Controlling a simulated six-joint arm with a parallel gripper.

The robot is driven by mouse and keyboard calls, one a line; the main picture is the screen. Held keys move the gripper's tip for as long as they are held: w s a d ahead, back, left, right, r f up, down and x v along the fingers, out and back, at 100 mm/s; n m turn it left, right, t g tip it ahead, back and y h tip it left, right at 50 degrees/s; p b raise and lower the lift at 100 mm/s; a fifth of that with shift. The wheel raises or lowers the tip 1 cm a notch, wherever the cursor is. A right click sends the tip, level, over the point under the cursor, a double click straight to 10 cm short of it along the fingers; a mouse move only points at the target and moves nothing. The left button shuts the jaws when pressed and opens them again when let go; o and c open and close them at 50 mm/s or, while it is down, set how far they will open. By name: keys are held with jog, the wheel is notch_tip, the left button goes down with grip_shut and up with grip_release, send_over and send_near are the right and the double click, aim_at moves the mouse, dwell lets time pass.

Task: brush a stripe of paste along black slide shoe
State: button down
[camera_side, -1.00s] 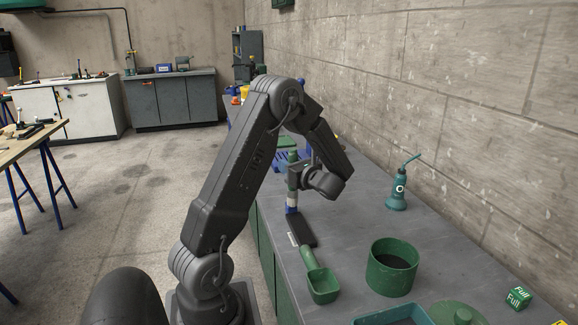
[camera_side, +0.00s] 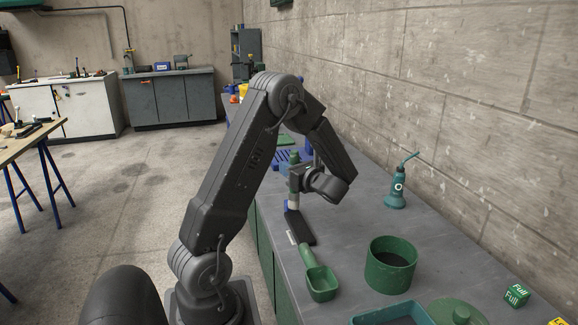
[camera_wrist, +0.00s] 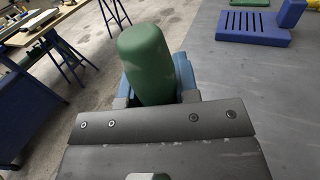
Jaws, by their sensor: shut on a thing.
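My gripper (camera_side: 296,180) is shut on a green-handled brush and holds it upright over the bench. In the wrist view the rounded green brush handle (camera_wrist: 147,62) stands between my blue-grey fingers. In the side view a pale part of the brush (camera_side: 294,203) shows below the gripper, at the far end of the black slide shoe (camera_side: 301,228). I cannot tell whether the bristles touch the shoe. The shoe lies flat on the bench, with a small pale strip along its left side. The wrist view does not show the shoe or the bristles.
A green scoop (camera_side: 320,282) lies just nearer than the shoe. A green round tub (camera_side: 390,270) and a teal spouted bottle (camera_side: 396,191) stand right of it. A blue slotted block (camera_wrist: 252,27) lies farther back. The grey bench (camera_side: 350,222) is clear between shoe and bottle.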

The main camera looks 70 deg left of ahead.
jog(key=shift+d, duration=0.35)
jog(key=d+f, duration=0.2)
jog(key=d, duration=1.1)
dwell(1.8)
jog(key=shift+f, duration=0.15)
dwell(0.3)
jog(key=shift+a, duration=0.15)
jog(key=shift+a+f, duration=0.1)
jog(key=shift+a, duration=5.8)
